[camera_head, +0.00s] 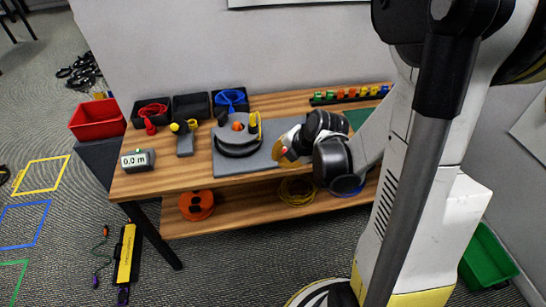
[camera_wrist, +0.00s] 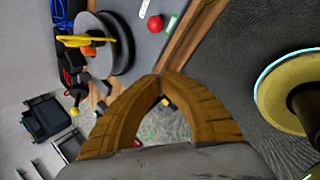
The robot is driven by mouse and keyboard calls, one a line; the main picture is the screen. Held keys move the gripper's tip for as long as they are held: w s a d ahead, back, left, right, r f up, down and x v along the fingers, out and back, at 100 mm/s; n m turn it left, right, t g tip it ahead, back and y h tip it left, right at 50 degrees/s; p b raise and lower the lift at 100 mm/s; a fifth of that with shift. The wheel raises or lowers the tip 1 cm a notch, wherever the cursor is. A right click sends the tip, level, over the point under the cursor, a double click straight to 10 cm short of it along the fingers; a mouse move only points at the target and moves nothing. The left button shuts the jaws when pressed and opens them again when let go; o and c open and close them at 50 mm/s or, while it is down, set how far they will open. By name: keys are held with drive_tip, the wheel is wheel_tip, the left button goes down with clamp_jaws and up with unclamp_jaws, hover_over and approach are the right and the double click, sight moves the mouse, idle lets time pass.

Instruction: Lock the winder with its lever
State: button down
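The winder (camera_head: 238,140) is a round grey drum on a grey board on the wooden bench, with an orange knob (camera_head: 237,126) on top. A yellow lever (camera_head: 254,125) stands at its right side. In the wrist view the winder (camera_wrist: 122,45) is at the upper left, with the yellow lever (camera_wrist: 85,40) across it. My gripper (camera_head: 279,154) is right of the winder, apart from it. In the wrist view the ochre fingers of my gripper (camera_wrist: 160,78) meet at the tips with nothing between them. My wrist hides part of the board.
Black bins with red and blue cables (camera_head: 230,100) line the back left. A yellow-and-grey tool (camera_head: 184,138) and a 0.0 m display (camera_head: 138,160) stand left of the board. A red ball (camera_wrist: 155,23) shows near the board's edge. Colored connectors (camera_head: 350,95) sit at the back right.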

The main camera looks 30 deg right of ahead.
drive_tip(key=shift+w+f, duration=0.1)
drive_tip(key=shift+f, duration=0.05)
drive_tip(key=b+x, duration=0.5)
drive_tip(key=x, duration=0.5)
drive_tip(key=shift+d+f, duration=0.1)
drive_tip(key=shift+f, duration=0.05)
drive_tip(key=shift+w+d+r+b, duration=0.2)
drive_tip(key=shift+d+r, duration=0.3)
drive_tip(key=shift+d, duration=0.4)
drive_tip(key=shift+w+d+r+b, duration=0.15)
drive_tip(key=shift+d+r, duration=0.4)
drive_tip(key=shift+d, duration=0.3)
